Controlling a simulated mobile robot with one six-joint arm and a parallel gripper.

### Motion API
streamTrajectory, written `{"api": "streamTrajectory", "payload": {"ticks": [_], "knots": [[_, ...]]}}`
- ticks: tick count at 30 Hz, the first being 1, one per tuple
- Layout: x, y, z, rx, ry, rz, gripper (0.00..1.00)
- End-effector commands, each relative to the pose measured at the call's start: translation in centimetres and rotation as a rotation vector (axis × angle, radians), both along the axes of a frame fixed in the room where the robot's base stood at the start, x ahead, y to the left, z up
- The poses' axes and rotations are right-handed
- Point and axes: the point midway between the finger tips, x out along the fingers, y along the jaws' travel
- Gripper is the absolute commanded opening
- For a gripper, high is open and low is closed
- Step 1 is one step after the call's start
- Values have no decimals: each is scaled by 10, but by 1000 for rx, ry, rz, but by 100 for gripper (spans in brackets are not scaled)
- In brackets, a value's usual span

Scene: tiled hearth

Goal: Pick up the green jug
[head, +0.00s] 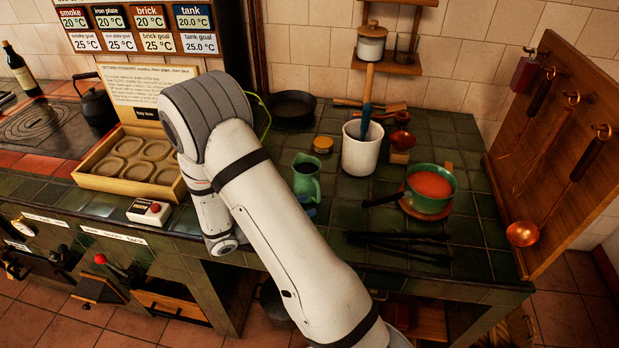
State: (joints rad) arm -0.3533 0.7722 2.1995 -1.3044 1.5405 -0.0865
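The green jug (307,178) stands upright on the green tiled top in the head view, just right of my white arm. Its open mouth faces up and its handle is on the right side. The arm's forearm passes in front of the jug's lower left. A small bluish patch shows at the jug's base, too unclear to name. My arm bends at the upper left and its wrist hangs over the front edge of the counter, left of the jug. My gripper's fingers are hidden behind the arm.
A green pan (428,189) of orange contents is to the right, with dark tongs (400,243) in front.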

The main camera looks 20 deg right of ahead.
Motion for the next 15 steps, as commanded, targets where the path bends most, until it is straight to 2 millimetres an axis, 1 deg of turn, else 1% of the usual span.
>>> {"api": "streamTrajectory", "payload": {"ticks": [1, 3, 7, 15], "knots": [[5, 4, -7, -30, 26, 40, 36], [12, 8, -14, -59, 48, 82, 36], [18, 8, -19, -86, 65, 121, 36], [24, -20, -18, -87, 68, 123, 36]]}}
